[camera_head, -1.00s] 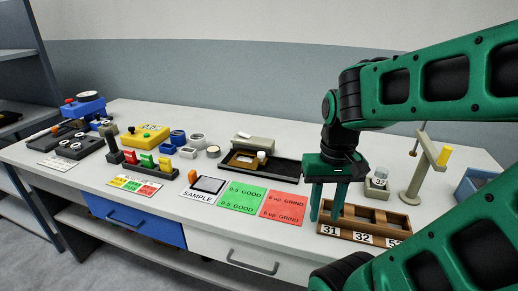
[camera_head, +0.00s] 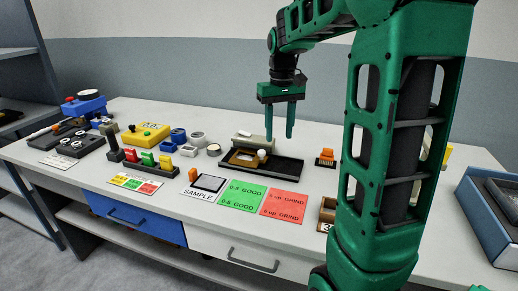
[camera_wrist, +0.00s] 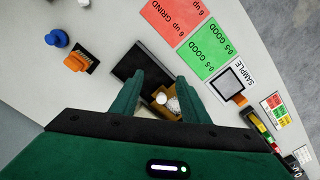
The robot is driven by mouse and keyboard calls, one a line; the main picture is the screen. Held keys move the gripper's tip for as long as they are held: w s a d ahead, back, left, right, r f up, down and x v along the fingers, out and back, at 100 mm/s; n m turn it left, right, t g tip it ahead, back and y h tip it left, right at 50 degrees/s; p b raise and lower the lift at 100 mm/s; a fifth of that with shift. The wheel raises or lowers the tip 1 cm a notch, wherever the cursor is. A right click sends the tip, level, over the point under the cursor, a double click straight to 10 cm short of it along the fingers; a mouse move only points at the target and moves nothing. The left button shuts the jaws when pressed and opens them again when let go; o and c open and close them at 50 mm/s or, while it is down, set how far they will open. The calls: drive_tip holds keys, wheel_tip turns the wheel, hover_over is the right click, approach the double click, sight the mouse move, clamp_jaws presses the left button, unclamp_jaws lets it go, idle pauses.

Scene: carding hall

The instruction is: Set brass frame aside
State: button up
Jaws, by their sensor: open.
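The brass frame (camera_head: 243,157) lies flat toward the left end of a black tray (camera_head: 285,172) on the bench. A small white-topped piece (camera_head: 262,155) stands at its right edge. In the wrist view the brass frame (camera_wrist: 159,96) shows partly between my fingers, with white pieces over part of it. My gripper (camera_head: 279,137) is open and empty, pointing down above the tray, a little right of the frame in the head view. In the wrist view my gripper (camera_wrist: 162,77) has its fingers spread on either side of the tray.
A grey block (camera_head: 250,142) stands behind the frame. In front lie a SAMPLE card (camera_head: 195,195), a green card (camera_head: 243,197) and a red card (camera_head: 284,204). An orange piece (camera_head: 326,157) is right of the tray. My arm hides most of the numbered wooden rack (camera_head: 327,214).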

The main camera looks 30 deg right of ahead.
drive_tip(key=n, duration=0.2)
hover_over(262, 151)
wheel_tip(262, 151, down, 11)
drive_tip(key=shift+w+a+f, duration=0.1)
drive_tip(key=shift+f, duration=0.1)
drive_tip(key=shift+c, duration=0.2)
clamp_jaws()
